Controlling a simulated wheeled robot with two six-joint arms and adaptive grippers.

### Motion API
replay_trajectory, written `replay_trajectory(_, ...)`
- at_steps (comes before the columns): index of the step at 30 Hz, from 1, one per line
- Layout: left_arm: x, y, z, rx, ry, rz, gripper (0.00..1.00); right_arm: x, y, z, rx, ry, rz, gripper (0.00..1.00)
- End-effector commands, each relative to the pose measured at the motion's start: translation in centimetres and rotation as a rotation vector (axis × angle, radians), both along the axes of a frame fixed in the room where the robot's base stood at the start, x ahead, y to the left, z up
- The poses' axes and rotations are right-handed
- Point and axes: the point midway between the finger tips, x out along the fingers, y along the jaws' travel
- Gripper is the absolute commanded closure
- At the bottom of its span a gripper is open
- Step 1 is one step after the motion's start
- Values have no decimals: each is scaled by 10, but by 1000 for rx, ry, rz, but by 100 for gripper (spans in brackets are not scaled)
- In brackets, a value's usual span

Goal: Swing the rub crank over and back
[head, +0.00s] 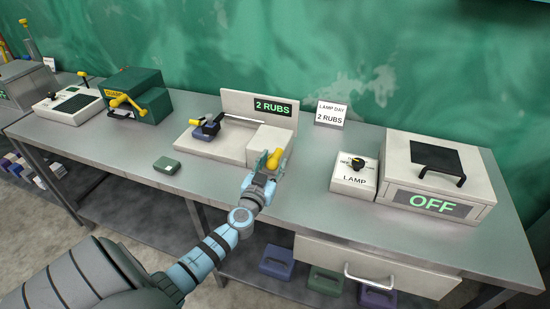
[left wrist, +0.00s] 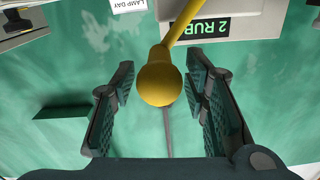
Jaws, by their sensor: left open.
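The rub crank shows as a yellow knob (head: 274,158) at the right end of the white rubbing machine (head: 222,146). In the left wrist view the round yellow knob (left wrist: 161,82) and its yellow arm (left wrist: 184,22) sit between my finger pads. My left gripper (head: 263,164) is open at the knob, with a gap visible on both sides of it. The gripper hides part of the crank in the head view. The machine's display (head: 273,108) reads 2 RUBS. A dark blue block (head: 206,131) with a yellow handle sits at the machine's left end. My right gripper is not in view.
A card (head: 330,115) reads LAMP DAY, 2 RUBS. To the right stand a LAMP knob box (head: 353,182) and a white box (head: 450,178) reading OFF. A green block (head: 166,165) lies left on the bench. A green crank box (head: 146,98) stands further left.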

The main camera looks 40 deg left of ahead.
Motion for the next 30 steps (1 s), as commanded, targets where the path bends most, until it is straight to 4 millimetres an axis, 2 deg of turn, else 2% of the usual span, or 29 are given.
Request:
replay_trajectory(4, 15, 5, -1, 0, 1, 0, 59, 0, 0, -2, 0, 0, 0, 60)
replay_trajectory(12, 18, 6, -2, -2, 2, -1, 59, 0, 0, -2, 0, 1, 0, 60)
replay_trajectory(13, 18, 6, -2, -2, 2, -1, 60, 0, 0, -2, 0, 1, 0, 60)
replay_trajectory(18, 18, 6, -2, -2, 2, -1, 88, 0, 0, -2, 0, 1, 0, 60)
replay_trajectory(21, 18, 6, -2, -2, 2, -1, 100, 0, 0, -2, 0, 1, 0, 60)
replay_trajectory(30, 18, 6, -2, -4, 1, -2, 100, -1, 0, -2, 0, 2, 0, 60)
